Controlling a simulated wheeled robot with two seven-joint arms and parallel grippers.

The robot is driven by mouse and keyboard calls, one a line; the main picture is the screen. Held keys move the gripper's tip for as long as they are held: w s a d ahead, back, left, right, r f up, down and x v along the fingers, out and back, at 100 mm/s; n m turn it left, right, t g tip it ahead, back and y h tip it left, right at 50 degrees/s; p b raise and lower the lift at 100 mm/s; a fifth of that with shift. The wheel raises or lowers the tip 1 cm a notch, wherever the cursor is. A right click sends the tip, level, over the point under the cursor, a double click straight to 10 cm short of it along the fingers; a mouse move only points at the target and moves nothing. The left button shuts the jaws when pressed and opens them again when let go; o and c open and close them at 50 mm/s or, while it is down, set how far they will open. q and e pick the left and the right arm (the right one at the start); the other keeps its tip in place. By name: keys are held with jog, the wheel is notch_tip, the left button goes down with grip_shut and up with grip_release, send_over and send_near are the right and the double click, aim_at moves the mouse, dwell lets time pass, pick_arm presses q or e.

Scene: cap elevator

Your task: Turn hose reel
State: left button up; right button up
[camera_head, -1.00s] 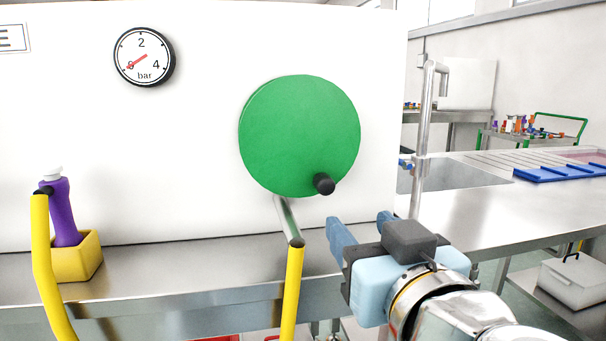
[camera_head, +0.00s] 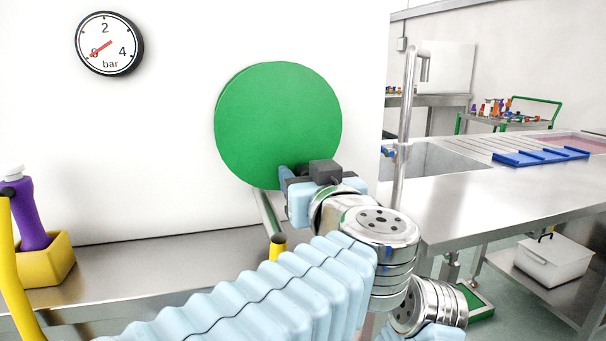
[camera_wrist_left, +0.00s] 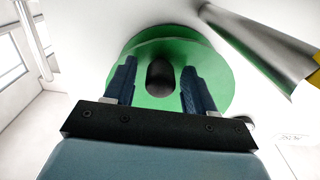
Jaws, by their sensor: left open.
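The hose reel is a round green disc (camera_head: 278,120) on a white upright panel. Its black knob handle (camera_wrist_left: 160,74) shows in the left wrist view and is hidden behind my gripper in the head view. My left gripper (camera_head: 300,174) is at the lower right edge of the disc. In the left wrist view its two blue fingers stand open, one on each side of the knob. A gap shows between the knob and each finger. My right gripper is not in view.
A pressure gauge (camera_head: 109,44) is on the panel, upper left. A metal pipe (camera_head: 268,212) with a yellow hose end (camera_head: 277,245) runs below the disc. A purple bottle (camera_head: 28,215) stands in a yellow holder (camera_head: 48,262) at left. A steel counter (camera_head: 470,190) lies at right.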

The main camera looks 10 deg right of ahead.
pick_arm(q)
jog(key=shift+w, duration=0.15)
grip_shut()
dwell(0.4)
